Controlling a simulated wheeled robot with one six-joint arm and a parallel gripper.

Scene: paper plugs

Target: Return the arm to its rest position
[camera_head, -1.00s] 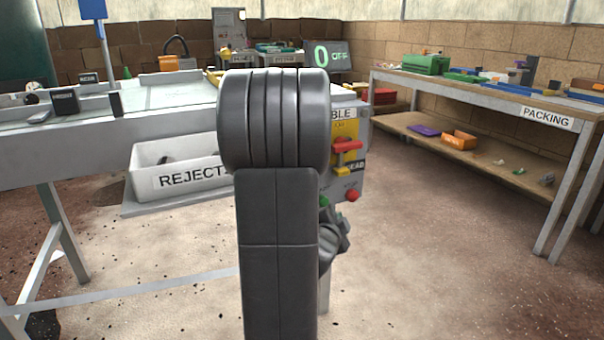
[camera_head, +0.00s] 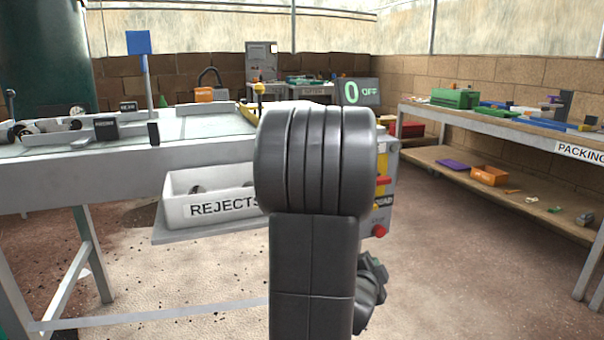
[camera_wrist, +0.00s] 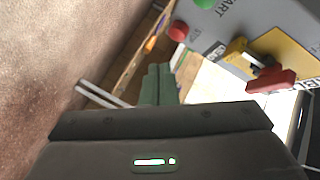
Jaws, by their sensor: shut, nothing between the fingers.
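My arm stands upright in the middle of the head view, its grey links hiding part of the bench. My gripper (camera_wrist: 157,80) shows in the wrist view with its two grey-green fingers together and nothing between them. Past the fingers is the control box (camera_wrist: 225,30), with a red button (camera_wrist: 177,31), a green START button (camera_wrist: 204,3), and a yellow and a red lever (camera_wrist: 271,80). The fingers appear apart from the box, though the gap is hard to judge. In the head view the control box (camera_head: 391,165) is partly hidden behind my arm.
A white REJECTS bin (camera_head: 215,205) sits on a shelf below the bench (camera_head: 60,175) at left. The packing table (camera_head: 480,119) stands at right, with an orange tray (camera_head: 489,176) on its lower shelf. A display (camera_head: 359,92) reads 0 OFF. Floor between bench and table is clear.

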